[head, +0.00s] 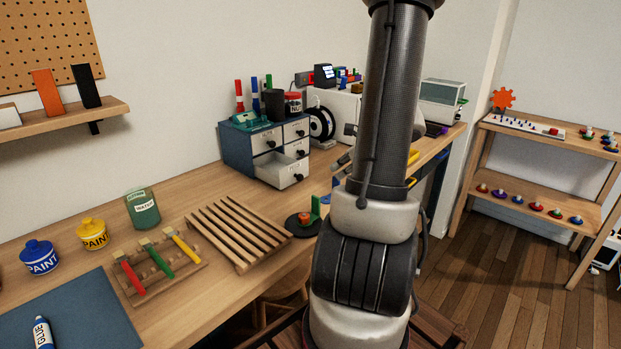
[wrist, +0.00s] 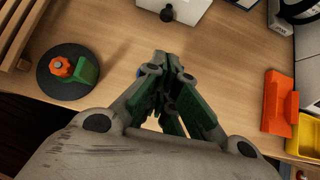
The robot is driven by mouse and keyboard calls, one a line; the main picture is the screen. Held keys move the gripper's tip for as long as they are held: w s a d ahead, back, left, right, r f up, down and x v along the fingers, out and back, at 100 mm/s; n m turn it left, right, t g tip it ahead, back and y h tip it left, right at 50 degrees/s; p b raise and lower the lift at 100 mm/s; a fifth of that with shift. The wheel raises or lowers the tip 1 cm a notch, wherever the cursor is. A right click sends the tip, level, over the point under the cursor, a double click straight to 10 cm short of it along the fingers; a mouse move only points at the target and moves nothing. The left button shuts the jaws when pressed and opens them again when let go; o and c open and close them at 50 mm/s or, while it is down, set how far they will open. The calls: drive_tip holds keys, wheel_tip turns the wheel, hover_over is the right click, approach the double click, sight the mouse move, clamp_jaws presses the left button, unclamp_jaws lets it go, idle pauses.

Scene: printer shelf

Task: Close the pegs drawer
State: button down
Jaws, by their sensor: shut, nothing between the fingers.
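A blue-grey drawer cabinet (head: 237,148) with pale drawer fronts and dark knobs stands on the workbench. One lower drawer (head: 293,174) is pulled out towards the bench front, and part of its inside shows. The other fronts look flush. I cannot read any label that marks the pegs drawer. In the wrist view a pale drawer front (wrist: 188,10) with a dark knob (wrist: 167,14) is at the top edge. My gripper (wrist: 167,62) is shut and empty over bare bench, short of the knob and apart from it. In the head view my arm largely hides the gripper.
A dark round base with a green block and orange knob (wrist: 60,67) lies left of my gripper. A slatted wooden rack (head: 238,230) lies before the cabinet. A black spool (head: 321,124) stands beside it.

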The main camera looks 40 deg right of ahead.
drive_tip(key=x, duration=0.9)
drive_tip(key=shift+w+a+f, duration=0.15)
drive_tip(key=shift+w+f, duration=0.05)
drive_tip(key=shift+f, duration=0.05)
drive_tip(key=w, duration=0.3)
drive_tip(key=shift+w+a+f, duration=0.1)
drive_tip(key=shift+w+a, duration=0.05)
drive_tip(key=shift+a, duration=0.1)
drive_tip(key=shift+w, duration=0.4)
approach(276, 172)
drive_tip(key=x, duration=0.5)
drive_tip(key=shift+f, duration=0.15)
drive_tip(key=shift+w, duration=0.15)
